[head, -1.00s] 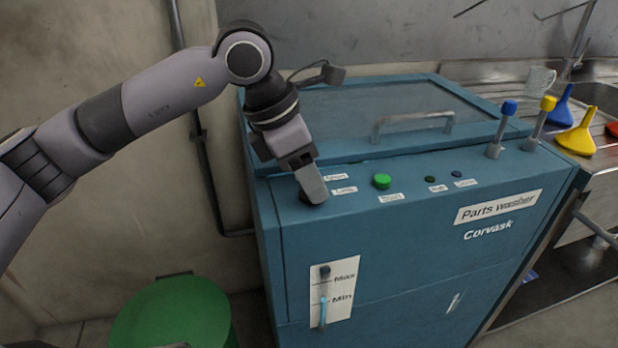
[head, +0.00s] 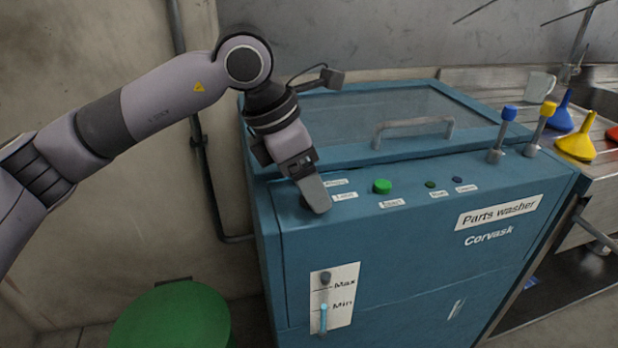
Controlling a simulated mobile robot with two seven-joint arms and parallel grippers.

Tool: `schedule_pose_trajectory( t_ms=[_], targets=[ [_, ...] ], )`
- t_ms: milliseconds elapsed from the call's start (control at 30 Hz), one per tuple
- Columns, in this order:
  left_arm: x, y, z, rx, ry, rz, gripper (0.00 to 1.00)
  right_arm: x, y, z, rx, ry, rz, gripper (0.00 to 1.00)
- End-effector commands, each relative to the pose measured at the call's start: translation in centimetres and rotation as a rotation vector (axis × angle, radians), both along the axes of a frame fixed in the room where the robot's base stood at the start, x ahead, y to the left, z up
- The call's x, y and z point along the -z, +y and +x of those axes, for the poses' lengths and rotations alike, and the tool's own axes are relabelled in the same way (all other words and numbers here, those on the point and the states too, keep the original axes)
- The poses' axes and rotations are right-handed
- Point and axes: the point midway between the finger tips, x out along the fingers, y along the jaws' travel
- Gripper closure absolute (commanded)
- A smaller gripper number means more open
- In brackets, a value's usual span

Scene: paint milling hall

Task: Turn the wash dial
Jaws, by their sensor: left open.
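The blue parts washer (head: 400,260) stands in the middle of the head view. My left gripper (head: 315,195) is at the left end of its sloped control panel, pointing down at the surface. Its jaws are open, though I see mainly one finger, seen from the side. The wash dial is not visible; the gripper covers the panel left of the small white labels (head: 344,196), where it may be. I cannot tell whether the fingers are around a dial or touching it. My right gripper is not in view.
A green button (head: 382,186) and small dark lights sit right of the gripper. The washer's lid has a grey handle (head: 413,128). Two levers, blue-capped (head: 508,112) and yellow-capped (head: 547,108), stand at right. Funnels (head: 577,143) lie on the steel sink. A green bin (head: 172,320) stands lower left.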

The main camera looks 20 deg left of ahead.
Motion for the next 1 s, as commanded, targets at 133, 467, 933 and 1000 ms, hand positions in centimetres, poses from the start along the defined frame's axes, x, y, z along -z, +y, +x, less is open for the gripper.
schedule_pose_trajectory(
  t_ms=[133,467,933,1000],
  targets=[
    [-1.9,0.6,-0.4,-0.001,-0.005,-0.002,0.28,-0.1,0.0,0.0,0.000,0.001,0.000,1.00],
    [-6.1,2.1,-1.4,-0.003,-0.002,-0.001,0.28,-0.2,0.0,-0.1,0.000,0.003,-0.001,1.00],
    [-6.4,2.2,-1.5,-0.001,-0.001,-0.001,0.28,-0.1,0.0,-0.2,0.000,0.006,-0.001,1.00],
    [-6.4,2.2,-1.5,-0.001,-0.001,-0.001,0.28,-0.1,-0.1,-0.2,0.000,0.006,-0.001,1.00]
  ],
)
